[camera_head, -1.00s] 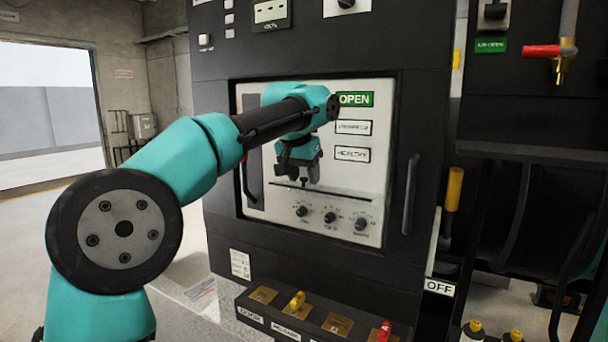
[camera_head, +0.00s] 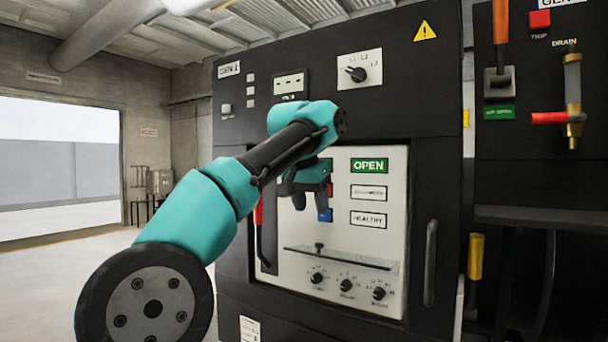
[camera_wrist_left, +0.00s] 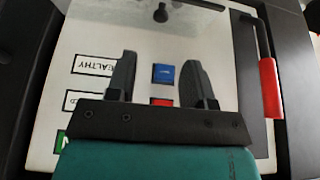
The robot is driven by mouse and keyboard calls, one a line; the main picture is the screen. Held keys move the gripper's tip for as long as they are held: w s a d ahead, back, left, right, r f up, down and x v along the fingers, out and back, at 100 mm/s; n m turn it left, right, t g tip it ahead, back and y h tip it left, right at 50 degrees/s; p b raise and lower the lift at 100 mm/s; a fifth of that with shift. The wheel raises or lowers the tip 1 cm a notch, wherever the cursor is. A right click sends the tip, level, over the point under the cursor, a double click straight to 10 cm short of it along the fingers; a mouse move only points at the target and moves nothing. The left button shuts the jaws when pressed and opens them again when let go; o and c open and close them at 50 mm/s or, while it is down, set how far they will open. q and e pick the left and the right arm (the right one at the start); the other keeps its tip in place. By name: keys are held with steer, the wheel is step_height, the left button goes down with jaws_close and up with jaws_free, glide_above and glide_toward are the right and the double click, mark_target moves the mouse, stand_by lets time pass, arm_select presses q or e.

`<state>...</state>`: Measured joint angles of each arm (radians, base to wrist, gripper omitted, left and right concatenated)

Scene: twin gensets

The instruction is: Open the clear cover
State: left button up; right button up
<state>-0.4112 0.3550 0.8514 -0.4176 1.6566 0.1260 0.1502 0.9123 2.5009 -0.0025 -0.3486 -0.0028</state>
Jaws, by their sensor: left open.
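The clear cover (camera_head: 345,259) shows in the head view as a thin glassy strip across the white panel, above the row of dials. A small dark knob (camera_head: 319,247) stands on it. The knob also shows at the top of the left wrist view (camera_wrist_left: 160,13). My left gripper (camera_head: 312,197) is above the knob, in front of the panel, apart from the cover. In the left wrist view its fingers (camera_wrist_left: 159,62) are spread and empty, with a blue button (camera_wrist_left: 163,73) and a red button (camera_wrist_left: 162,101) behind the gap. My right gripper is not in view.
A red-handled black lever (camera_head: 259,213) is on the panel's left side. Dials (camera_head: 347,285) sit below the strip. A vertical door handle (camera_head: 430,262) and a yellow handle (camera_head: 475,256) are to the right. Open floor lies at left.

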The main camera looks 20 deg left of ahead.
arm_select(q)
steer(key=v, duration=0.7)
stand_by(0.4)
steer(key=shift+s, duration=0.1)
stand_by(0.5)
